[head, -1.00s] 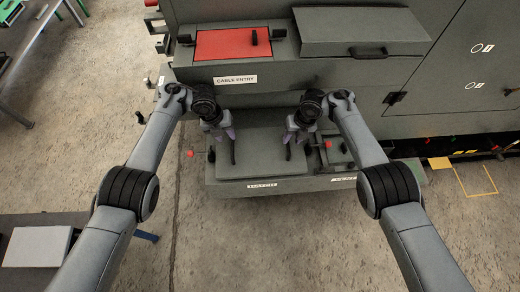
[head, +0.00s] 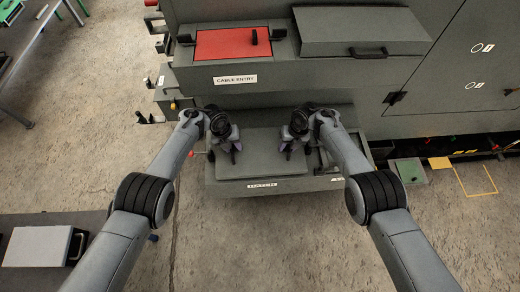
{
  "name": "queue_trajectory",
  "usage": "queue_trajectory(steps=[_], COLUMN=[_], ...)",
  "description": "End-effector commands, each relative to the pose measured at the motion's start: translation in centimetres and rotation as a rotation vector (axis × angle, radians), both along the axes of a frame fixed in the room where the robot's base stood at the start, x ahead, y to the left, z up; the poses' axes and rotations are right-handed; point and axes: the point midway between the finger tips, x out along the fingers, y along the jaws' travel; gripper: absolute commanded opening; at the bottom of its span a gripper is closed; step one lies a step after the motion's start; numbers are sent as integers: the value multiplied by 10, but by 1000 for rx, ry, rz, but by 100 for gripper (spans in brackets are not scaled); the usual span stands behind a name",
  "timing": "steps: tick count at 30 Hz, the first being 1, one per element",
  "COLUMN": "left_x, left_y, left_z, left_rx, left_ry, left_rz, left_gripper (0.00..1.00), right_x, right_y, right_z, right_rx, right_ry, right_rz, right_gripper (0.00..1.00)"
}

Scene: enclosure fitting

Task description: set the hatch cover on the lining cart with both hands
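The hatch cover (head: 262,168) is a flat dark grey panel on the low ledge at the front of the big grey enclosure, above a partly legible label that reads HATCH. My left gripper (head: 236,154) is at the cover's left part, and my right gripper (head: 285,152) is at its right part. Both point down close to the dark upright grips on the cover. Wrists and fingers hide those grips, so whether the fingers are closed on them does not show. A dark flat-topped stand (head: 90,217) at the lower left may be the lining cart; I cannot tell for sure.
A light grey panel (head: 38,247) with a dark handle lies on the stand. Above the ledge are a red CABLE ENTRY panel (head: 232,43) and a grey lidded box (head: 360,32). A green plate (head: 411,171) is right of the ledge. The concrete floor in front is clear.

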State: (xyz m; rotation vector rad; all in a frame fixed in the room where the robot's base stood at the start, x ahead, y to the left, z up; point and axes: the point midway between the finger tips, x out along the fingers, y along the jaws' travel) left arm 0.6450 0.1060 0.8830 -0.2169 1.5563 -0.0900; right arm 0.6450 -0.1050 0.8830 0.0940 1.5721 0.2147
Motion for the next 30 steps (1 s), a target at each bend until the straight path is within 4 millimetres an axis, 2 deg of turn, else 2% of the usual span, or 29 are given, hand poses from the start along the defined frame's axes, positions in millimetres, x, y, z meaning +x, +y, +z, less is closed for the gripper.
queue_trajectory(steps=[4,12,30], left_x=[0,0,0], left_y=[0,0,0], left_z=[0,0,1], left_rx=[0,0,0], left_ry=[0,0,0], left_rz=[0,1,1], left_gripper=[39,0,0], right_x=[0,0,0], right_y=[0,0,0], right_z=[0,0,0], right_rx=[0,0,0], right_ry=[0,0,0], right_rz=[0,0,0], right_gripper=[39,0,0])
